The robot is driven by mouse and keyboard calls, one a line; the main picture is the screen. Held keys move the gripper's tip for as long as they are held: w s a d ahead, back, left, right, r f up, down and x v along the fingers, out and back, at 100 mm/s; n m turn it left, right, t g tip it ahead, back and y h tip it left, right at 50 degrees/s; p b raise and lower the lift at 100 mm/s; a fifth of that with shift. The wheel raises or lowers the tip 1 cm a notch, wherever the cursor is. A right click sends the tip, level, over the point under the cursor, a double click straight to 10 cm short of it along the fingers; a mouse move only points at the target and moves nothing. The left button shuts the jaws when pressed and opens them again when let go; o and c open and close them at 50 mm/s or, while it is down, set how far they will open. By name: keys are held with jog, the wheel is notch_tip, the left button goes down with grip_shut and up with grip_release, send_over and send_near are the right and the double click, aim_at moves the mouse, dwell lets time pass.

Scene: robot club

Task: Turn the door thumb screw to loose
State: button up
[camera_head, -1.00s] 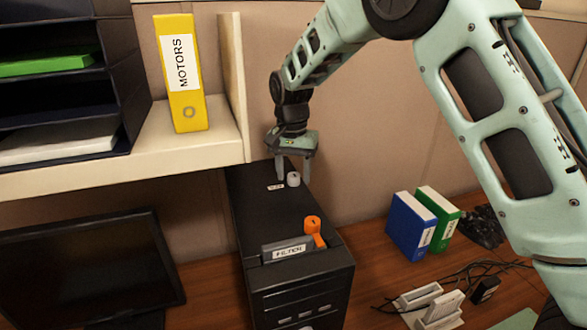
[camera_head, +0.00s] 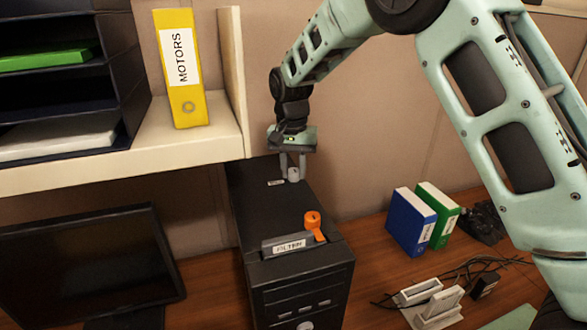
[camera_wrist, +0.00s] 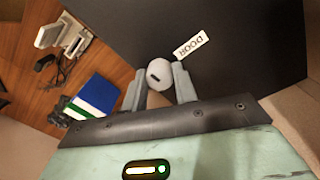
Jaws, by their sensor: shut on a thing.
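The door thumb screw (camera_head: 293,174) is a small pale grey knob on top of the black computer case (camera_head: 262,215), towards its back. In the wrist view the knob (camera_wrist: 159,74) shows a dark slot mark on its face, next to a white label reading DOOR (camera_wrist: 190,45). My gripper (camera_head: 292,172) points down over the case with its fingers shut on the knob, one on each side. The wrist view shows the grey fingers (camera_wrist: 160,85) flanking it.
An orange knob (camera_head: 313,221) and a FILTER label (camera_head: 289,247) sit at the case's front. A shelf with a yellow MOTORS binder (camera_head: 181,70) is left of my gripper. Blue (camera_head: 410,222) and green (camera_head: 437,213) binders stand right of the case. A monitor (camera_head: 85,265) stands left.

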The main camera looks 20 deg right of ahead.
aim_at(293, 171)
jog(key=n, duration=0.4)
jog(key=shift+b, duration=0.3)
jog(key=n, duration=0.4)
jog(key=shift+n, duration=0.4)
jog(key=n, duration=0.4)
jog(key=shift+r, duration=0.1)
jog(key=shift+n+t, duration=0.3)
jog(key=shift+n, duration=1.5)
jog(key=o, duration=1)
jog(key=shift+c, duration=0.2)
notch_tip(293, 171, up, 17)
jog(key=b, duration=0.3)
jog(key=shift+s+r+b, duration=0.2)
jog(key=shift+b, duration=0.15)
